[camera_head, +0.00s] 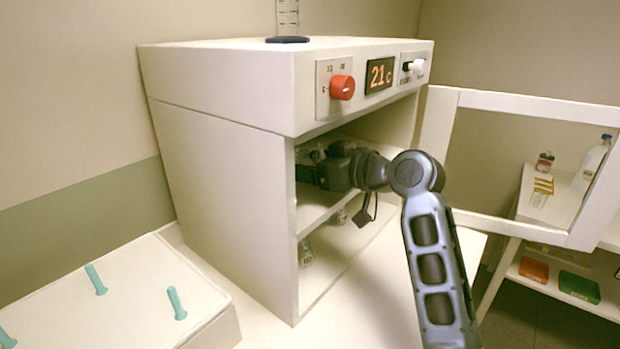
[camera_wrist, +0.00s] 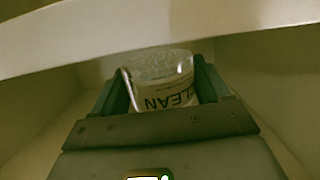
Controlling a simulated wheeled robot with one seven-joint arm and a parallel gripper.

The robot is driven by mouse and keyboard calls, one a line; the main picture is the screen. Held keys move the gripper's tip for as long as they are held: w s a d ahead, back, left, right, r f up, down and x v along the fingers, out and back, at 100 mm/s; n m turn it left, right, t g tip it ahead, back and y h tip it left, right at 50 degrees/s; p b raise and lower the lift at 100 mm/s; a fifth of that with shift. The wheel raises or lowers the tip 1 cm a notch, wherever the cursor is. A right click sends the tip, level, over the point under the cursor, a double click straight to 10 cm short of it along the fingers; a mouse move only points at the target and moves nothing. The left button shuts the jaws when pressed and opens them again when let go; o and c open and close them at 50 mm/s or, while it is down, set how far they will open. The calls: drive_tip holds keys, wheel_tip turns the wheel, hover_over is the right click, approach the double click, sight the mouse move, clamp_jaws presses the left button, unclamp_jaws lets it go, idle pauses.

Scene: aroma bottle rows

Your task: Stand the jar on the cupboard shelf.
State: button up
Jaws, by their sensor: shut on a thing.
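The jar (camera_wrist: 160,72) is clear glass with a pale label reading "CLEAN", upside down in the wrist view. My gripper (camera_wrist: 162,88) is shut on it, one finger on each side. In the head view my gripper (camera_head: 306,170) reaches through the open front of the white cupboard (camera_head: 225,165), just above the middle shelf (camera_head: 312,210). The jar is mostly hidden there by the gripper and the cupboard side. I cannot tell whether its base touches the shelf.
The cupboard's framed door (camera_head: 440,130) stands open at the right. Small glass items (camera_head: 338,217) stand in the lower compartment. A tray with teal pegs (camera_head: 175,303) lies front left. A side rack with a bottle (camera_head: 592,162) stands beyond the door.

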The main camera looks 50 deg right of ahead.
drive_tip(key=shift+f+b, duration=0.35)
drive_tip(key=shift+f, duration=0.65)
drive_tip(key=shift+f, duration=0.15)
drive_tip(key=o, duration=1.1)
drive_tip(key=shift+c, duration=0.2)
drive_tip(key=shift+s+r, duration=0.15)
drive_tip(key=shift+r, duration=0.05)
drive_tip(key=s+r+b, duration=0.1)
drive_tip(key=s+r, duration=0.1)
drive_tip(key=s, duration=0.9)
drive_tip(key=shift+s+d+r+b, duration=0.15)
drive_tip(key=shift+s+d+b, duration=0.05)
drive_tip(key=shift+s+b, duration=0.1)
